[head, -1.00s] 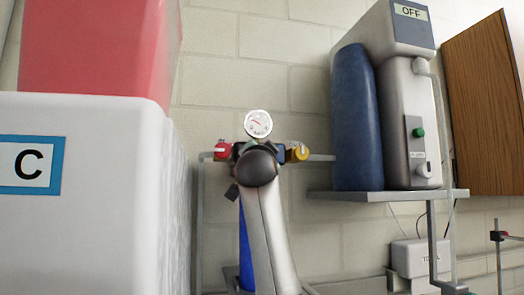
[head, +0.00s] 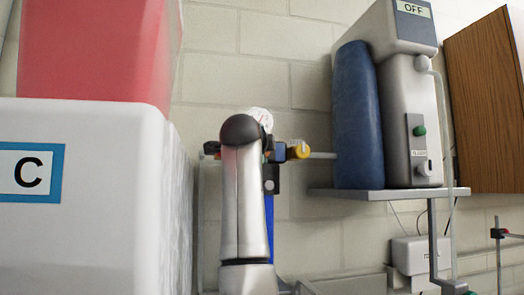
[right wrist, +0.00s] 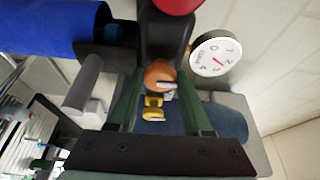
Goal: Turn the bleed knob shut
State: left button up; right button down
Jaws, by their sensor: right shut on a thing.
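In the right wrist view an orange knob (right wrist: 158,72) with a pale pointer sits between the green fingertips of my right gripper (right wrist: 160,80). The gripper is shut on this knob. A yellow knob (right wrist: 152,106) shows deeper between the fingers, and a red part (right wrist: 175,4) is at the top edge. A round white gauge (right wrist: 215,56) is beside them. In the head view my right arm hides the gripper, the orange knob and the red knob. The yellow knob (head: 299,151) and part of the gauge (head: 262,117) show past it. No label says which knob is the bleed knob.
A white box marked C (head: 90,240) under a red container (head: 95,50) fills the left. A grey device (head: 408,120) and a blue cylinder (head: 358,115) stand on a shelf (head: 350,195) at right. A wooden cabinet (head: 485,105) is beyond.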

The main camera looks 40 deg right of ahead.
jog(key=shift+m, duration=0.3)
dwell(0.4)
jog(key=shift+c, duration=1.8)
grip_release()
jog(key=shift+s+d, duration=0.1)
jog(key=shift+s+a, duration=0.15)
jog(key=shift+a, duration=0.2)
jog(key=b+v, duration=0.2)
jog(key=v, duration=0.4)
jog(key=shift+s+a+b, duration=0.25)
jog(key=shift+a+b, duration=0.05)
